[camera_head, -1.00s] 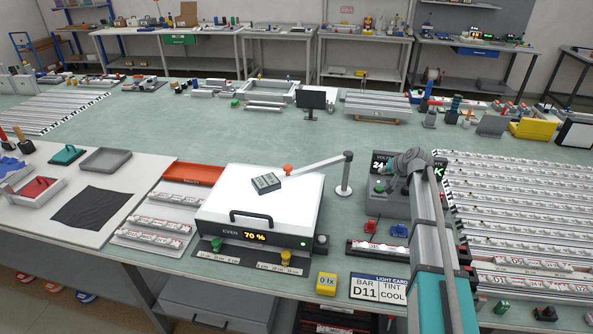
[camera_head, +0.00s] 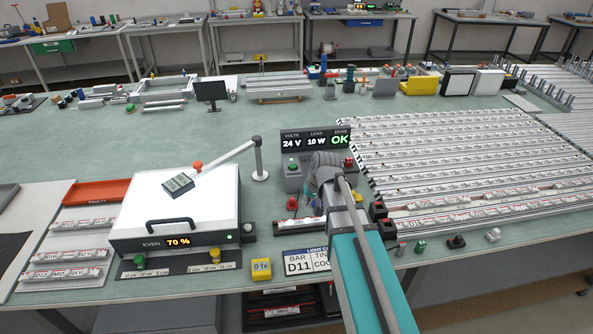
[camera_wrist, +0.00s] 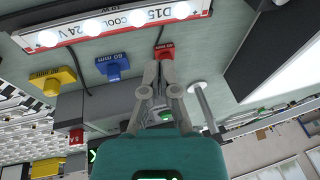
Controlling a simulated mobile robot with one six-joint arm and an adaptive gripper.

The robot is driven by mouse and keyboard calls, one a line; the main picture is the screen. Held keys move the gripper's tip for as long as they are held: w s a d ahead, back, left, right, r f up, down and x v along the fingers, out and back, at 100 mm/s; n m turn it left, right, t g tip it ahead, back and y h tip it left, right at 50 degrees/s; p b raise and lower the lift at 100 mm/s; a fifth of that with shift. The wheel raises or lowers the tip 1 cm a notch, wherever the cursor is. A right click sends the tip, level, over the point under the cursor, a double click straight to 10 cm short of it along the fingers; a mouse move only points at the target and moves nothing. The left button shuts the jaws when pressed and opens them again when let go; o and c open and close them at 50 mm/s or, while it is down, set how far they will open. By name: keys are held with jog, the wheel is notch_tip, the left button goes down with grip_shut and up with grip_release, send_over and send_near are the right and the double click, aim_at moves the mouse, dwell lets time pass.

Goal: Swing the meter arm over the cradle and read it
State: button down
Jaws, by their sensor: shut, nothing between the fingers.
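The meter arm is a pale bar on a post (camera_head: 259,160), reaching left over the white lightbox panel (camera_head: 150,205). It has a red knob (camera_head: 198,166) and a dark meter head (camera_head: 178,184) above the panel. A light bar marked D15 (camera_wrist: 110,25), its lamps lit, lies in a dark cradle at the top of the wrist view; the cradle (camera_head: 282,231) is partly hidden by my arm in the head view. My gripper (camera_wrist: 159,66) is shut and empty, its tips by a red block (camera_wrist: 164,52).
A power unit (camera_head: 292,178) stands behind my wrist; its display (camera_head: 316,141) reads 24 V, 10 W, OK. The lightbox display (camera_head: 178,241) reads 70 %. Rows of light bars (camera_head: 450,165) fill the right. A monitor (camera_head: 211,91) stands behind the meter post on open bench.

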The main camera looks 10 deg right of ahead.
jog(key=s+d+g+h, duration=0.2)
jog(key=s+d, duration=0.1)
jog(key=s, duration=1.2)
jog(key=shift+f+g, duration=0.3)
jog(key=shift+f, duration=0.15)
jog(key=shift+w+a, duration=0.1)
